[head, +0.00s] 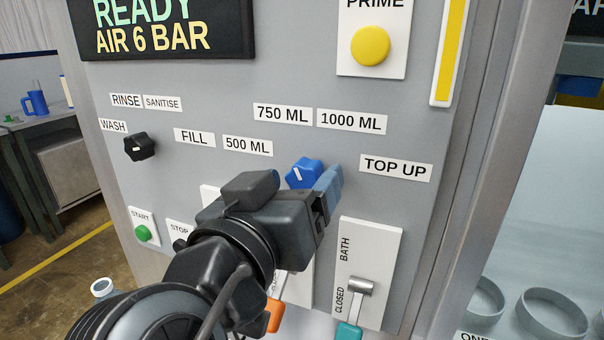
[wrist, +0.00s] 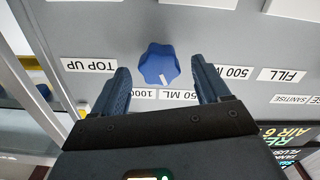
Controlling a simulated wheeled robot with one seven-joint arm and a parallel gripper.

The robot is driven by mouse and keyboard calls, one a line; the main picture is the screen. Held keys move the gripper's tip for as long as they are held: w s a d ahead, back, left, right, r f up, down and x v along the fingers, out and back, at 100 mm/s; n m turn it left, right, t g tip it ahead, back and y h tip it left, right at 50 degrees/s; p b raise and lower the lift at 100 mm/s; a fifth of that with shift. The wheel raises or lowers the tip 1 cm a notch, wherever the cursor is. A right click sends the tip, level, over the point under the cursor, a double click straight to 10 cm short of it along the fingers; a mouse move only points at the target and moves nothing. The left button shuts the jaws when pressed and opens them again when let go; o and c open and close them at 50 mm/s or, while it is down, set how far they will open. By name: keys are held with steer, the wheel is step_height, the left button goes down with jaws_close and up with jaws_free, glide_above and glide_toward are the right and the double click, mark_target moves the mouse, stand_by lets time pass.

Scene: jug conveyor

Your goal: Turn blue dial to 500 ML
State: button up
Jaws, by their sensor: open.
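The blue dial (head: 304,173) is on the grey panel, among the labels 500 ML (head: 248,146), 750 ML (head: 283,114), 1000 ML (head: 351,122) and TOP UP (head: 395,168). Its white mark points up and slightly left, toward 750 ML. In the upside-down wrist view, the dial (wrist: 158,65) lies between the fingertips of my open gripper (wrist: 160,70), with a visible gap on each side.
A black dial (head: 140,147) is at left among WASH, RINSE and SANITISE. A yellow PRIME button (head: 370,46) is above. A BATH lever (head: 359,290) is below right of my gripper. A green START button (head: 143,233) is lower left.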

steer(key=shift+w+d, duration=0.2)
steer(key=shift+w, duration=0.4)
steer(key=c, duration=1)
